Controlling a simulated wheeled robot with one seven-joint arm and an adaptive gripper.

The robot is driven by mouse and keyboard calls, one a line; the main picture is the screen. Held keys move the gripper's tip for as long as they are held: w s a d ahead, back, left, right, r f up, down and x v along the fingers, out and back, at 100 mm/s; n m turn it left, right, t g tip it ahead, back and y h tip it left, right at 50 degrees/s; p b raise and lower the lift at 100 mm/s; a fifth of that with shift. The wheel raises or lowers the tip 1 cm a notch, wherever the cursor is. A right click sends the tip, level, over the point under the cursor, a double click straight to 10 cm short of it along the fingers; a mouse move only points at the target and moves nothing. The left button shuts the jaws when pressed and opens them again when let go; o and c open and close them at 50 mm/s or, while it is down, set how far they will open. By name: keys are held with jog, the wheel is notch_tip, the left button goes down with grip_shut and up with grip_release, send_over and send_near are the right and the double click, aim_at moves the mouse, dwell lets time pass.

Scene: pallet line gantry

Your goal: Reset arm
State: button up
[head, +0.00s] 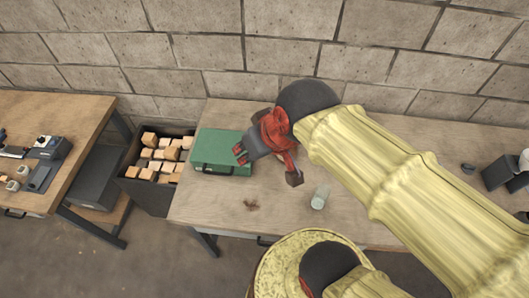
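My arm reaches over the wooden table (225,208) from the right in the head view. My gripper (267,167), red and dark grey, is at the table's back half, beside the right end of a green case (222,148). Its two fingers are spread apart, with nothing visible between them. The left finger overlaps the edge of the case in the picture; I cannot tell if they touch. The upper arm hides part of the table's right side.
A pale cylinder (320,197) lies or stands on the table, right of my gripper. A black bin (150,198) of wooden blocks stands left of the table. Another wooden table (60,115) holds small devices (48,148). Black items (500,172) sit far right. A block wall (200,50) closes the back.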

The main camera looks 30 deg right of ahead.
jog(key=shift+s+d+h, duration=0.5)
jog(key=shift+s+d, duration=0.45)
jog(key=shift+s, duration=0.3)
notch_tip(320, 180, down, 20)
jog(key=b, duration=2)
jog(key=shift+o, duration=0.2)
